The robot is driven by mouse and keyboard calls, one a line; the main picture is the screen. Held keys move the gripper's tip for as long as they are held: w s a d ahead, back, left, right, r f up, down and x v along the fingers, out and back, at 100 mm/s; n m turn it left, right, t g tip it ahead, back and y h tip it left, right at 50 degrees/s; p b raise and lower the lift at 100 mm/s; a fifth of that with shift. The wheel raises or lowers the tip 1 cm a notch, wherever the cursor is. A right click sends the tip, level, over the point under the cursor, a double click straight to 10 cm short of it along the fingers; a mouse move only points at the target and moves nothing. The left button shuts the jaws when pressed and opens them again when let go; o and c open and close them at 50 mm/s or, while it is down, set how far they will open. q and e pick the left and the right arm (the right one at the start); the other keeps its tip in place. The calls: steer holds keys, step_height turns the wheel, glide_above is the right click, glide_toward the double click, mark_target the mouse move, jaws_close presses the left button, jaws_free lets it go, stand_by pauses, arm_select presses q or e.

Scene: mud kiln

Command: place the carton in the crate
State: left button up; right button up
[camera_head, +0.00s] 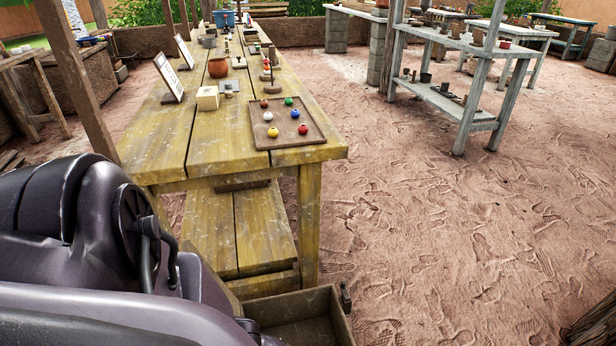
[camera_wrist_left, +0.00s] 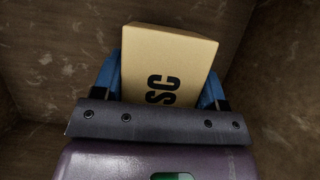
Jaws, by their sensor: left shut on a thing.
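Brown walls and a brown floor surround the carton in that view, like the inside of the crate. In the head view the crate (camera_head: 337,318) is an open brown box at the bottom, partly hidden by my left arm. The carton and left fingertips are hidden there. I cannot tell whether the carton touches the crate floor. My right gripper is not in view.
A long wooden table (camera_head: 160,145) stands beyond the crate, bearing a tray (camera_head: 290,133) with coloured balls and a pale block (camera_head: 207,98). A lower wooden bench (camera_head: 262,230) is under its near end. Open sandy ground (camera_head: 460,230) lies to the right.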

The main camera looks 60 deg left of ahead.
arm_select(q)
steer(key=o, duration=1.1)
steer(key=shift+f, duration=0.15)
steer(key=shift+r+p, duration=0.35)
steer(key=shift+r, duration=0.15)
step_height(320, 180, up, 2)
steer(key=shift+a+r+p, duration=0.1)
steer(key=shift+p, duration=0.7)
steer(key=p+v, duration=0.6)
steer(key=v, duration=0.2)
steer(key=shift+s+r, duration=0.15)
steer(key=shift+s, duration=0.05)
steer(key=shift+s+a+r+p, duration=0.1)
steer(key=shift+s+r+p, duration=0.25)
steer(key=shift+p, duration=0.1)
steer(key=shift+s, duration=0.3)
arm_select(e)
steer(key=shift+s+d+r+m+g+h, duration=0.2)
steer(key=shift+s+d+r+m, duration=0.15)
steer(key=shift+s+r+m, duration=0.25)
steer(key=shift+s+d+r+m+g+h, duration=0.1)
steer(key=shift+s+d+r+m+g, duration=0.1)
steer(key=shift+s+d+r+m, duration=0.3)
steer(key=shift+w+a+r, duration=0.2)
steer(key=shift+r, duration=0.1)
